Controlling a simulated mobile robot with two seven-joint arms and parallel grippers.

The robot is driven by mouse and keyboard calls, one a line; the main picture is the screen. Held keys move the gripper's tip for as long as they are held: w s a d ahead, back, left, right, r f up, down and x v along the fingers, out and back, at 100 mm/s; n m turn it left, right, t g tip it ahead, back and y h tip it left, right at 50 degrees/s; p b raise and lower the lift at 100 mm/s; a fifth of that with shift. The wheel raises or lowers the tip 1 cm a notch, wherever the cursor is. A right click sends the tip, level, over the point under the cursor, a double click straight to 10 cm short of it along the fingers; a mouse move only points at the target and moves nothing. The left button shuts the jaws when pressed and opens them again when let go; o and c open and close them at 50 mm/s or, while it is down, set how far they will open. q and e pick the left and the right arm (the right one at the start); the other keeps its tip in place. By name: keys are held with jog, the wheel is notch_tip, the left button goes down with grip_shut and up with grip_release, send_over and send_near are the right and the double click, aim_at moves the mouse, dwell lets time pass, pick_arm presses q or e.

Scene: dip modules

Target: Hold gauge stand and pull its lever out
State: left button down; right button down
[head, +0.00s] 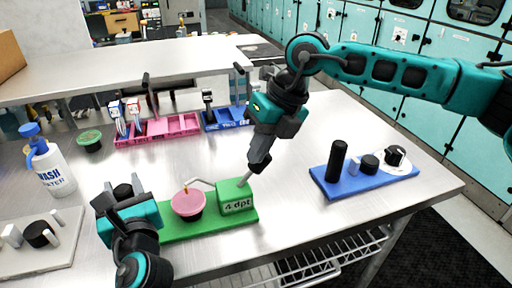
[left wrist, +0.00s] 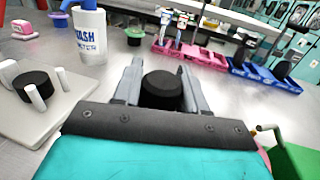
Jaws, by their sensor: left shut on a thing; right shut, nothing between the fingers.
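The gauge stand (head: 180,227) is a green base with a raised green block marked "4 dpt" and a pink bowl-like part (head: 188,203). A bent pale rod reaches over the pink part. A thin grey lever (head: 249,178) slants up from the block's right side. My right gripper (head: 260,163) is shut at the lever's upper end; I cannot tell if it touches. My left gripper (head: 122,190) is shut on a black round knob (left wrist: 162,90), at the stand's left end. My left arm hides how the knob joins the stand. The stand's green edge also shows in the left wrist view (left wrist: 302,160).
A blue base (head: 362,190) with black knobs stands to the right. A pale board (head: 55,255) with a black knob lies at left, near a wash bottle (head: 52,170). Pink (head: 160,130) and blue (head: 225,118) trays stand behind. The table between stand and blue base is clear.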

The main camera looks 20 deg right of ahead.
dwell(0.3)
notch_tip(320, 180, up, 12)
jog(key=s, duration=0.2)
jog(key=shift+d, duration=0.15)
dwell(0.4)
pick_arm(q)
jog(key=c, duration=0.6)
grip_release()
jog(key=shift+r, duration=0.1)
jog(key=shift+r+p, duration=0.35)
jog(key=shift+r, duration=3.3)
pick_arm(e)
jog(key=shift+r, duration=0.25)
